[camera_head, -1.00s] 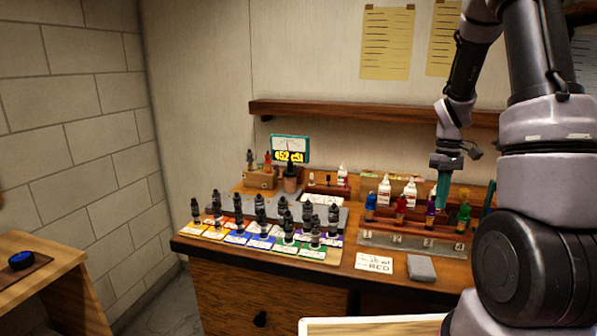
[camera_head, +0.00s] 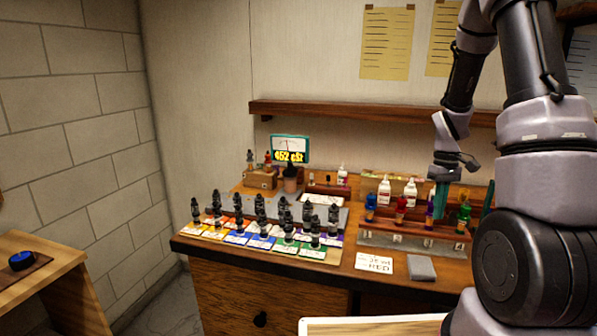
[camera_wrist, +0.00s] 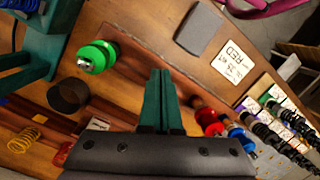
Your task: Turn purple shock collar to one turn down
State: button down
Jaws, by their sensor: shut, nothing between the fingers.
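The purple shock (camera_head: 429,215) stands in the rack (camera_head: 405,243), between the red shock (camera_head: 402,207) and the green shock (camera_head: 464,212). My gripper (camera_head: 440,213) points down just above and beside the purple shock's top, and partly covers it in the head view. Whether they touch I cannot tell. In the wrist view my gripper's teal fingers (camera_wrist: 161,80) are shut together and empty. The purple shock cannot be made out there and seems hidden behind the gripper. The green shock (camera_wrist: 97,57) shows left of the fingers, the red one (camera_wrist: 205,118) to the right.
A blue shock (camera_head: 370,205) stands at the rack's left end. White bottles (camera_head: 384,192) stand behind the rack. A note card (camera_head: 374,262) and grey block (camera_head: 421,268) lie in front. Several dark shocks on coloured cards (camera_head: 285,240) fill the bench's left side.

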jog(key=shift+w, duration=0.35)
dwell(0.3)
jog(key=shift+s, duration=0.35)
notch_tip(320, 180, up, 6)
jog(key=shift+w+d, duration=0.15)
jog(key=shift+w, duration=0.25)
